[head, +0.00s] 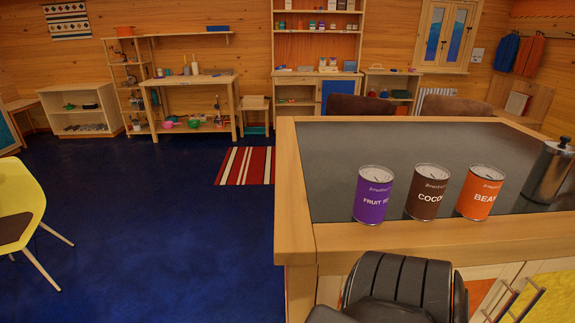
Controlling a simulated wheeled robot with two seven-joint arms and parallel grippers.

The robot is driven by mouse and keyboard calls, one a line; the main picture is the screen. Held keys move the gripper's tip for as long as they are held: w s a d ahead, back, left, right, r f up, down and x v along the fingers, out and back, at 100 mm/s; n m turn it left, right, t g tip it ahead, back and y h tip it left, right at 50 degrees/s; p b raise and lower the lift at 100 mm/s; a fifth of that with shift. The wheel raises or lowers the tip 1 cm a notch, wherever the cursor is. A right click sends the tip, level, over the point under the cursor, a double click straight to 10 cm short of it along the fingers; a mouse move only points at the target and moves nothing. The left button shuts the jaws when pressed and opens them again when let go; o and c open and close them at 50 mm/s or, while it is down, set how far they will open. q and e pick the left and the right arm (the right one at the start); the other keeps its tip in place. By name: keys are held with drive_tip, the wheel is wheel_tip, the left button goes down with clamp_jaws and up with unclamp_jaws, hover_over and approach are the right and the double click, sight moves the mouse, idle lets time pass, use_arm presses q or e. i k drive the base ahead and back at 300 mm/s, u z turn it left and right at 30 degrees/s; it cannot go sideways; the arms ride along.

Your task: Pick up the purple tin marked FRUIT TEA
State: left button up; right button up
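The purple tin (371,197) stands upright on the counter (340,150), near its front left corner. Its white label reads "FRUIT" with the rest turned partly out of sight. It is the leftmost of three tins in a row. A black, rounded part of my own body shows at the bottom, in front of the counter and below the tin. Neither gripper can be made out in the head view, and nothing touches the purple tin.
A brown COCOA tin (427,194) stands just right of the purple one, with a small gap. An orange tin (480,194) is further right, then a metal pot (549,174). A yellow chair (20,205) stands left; blue floor between is clear.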

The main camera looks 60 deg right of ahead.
sight(375, 182)
drive_tip(key=i, duration=1.6)
drive_tip(key=z, duration=3.3)
